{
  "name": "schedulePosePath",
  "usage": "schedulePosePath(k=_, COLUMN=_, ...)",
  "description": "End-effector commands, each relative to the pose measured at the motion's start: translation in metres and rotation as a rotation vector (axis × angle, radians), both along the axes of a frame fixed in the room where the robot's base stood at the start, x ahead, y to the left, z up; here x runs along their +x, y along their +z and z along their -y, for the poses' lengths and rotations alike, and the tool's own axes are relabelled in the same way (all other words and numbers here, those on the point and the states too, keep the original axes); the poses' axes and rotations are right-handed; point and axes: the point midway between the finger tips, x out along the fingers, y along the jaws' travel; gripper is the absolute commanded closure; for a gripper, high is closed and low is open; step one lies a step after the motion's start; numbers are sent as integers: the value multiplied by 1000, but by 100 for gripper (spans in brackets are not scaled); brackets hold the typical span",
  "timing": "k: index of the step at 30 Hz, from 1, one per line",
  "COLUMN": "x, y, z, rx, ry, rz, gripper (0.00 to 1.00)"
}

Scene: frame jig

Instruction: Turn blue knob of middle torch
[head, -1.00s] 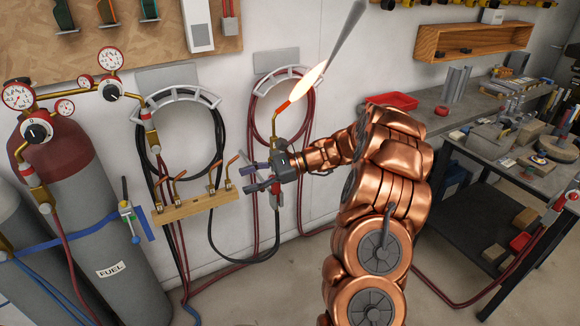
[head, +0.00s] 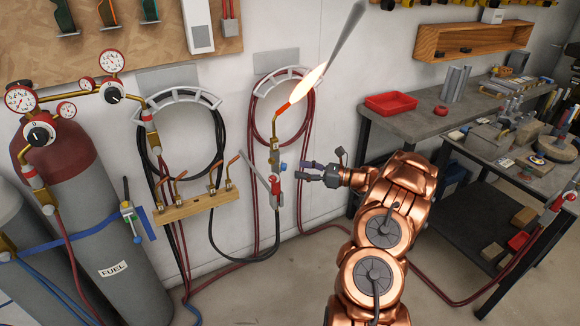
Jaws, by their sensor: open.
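The middle torch (head: 275,150) hangs upright in front of the white wall, with a brass neck, a red tip and a burning flame (head: 303,90). Its blue knob (head: 284,167) shows as a small spot on the right side of the torch body. A red and grey handle part (head: 275,188) is below it. My gripper (head: 301,169) is open and empty just right of the blue knob, its fingers pointing left toward it. A small gap seems to lie between fingertips and knob; exact depth cannot be told.
Gas cylinders (head: 100,230) with gauges stand further left, with another torch (head: 130,222). A workbench (head: 430,122) with a red tray (head: 391,104) is at right. Red hoses hang by the wall.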

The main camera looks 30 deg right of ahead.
Motion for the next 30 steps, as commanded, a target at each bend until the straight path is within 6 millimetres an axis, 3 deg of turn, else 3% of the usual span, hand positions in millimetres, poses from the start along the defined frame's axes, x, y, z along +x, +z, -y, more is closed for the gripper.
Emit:
schedulePosePath(k=9, x=31, y=2, z=-27, rx=0, ry=1, rz=0, gripper=48)
schedulePosePath(k=21, x=38, y=0, z=-32, rx=-1, ry=0, rz=1, gripper=48)
schedulePosePath(k=30, x=38, y=0, z=-32, rx=-1, ry=0, rz=1, gripper=77)
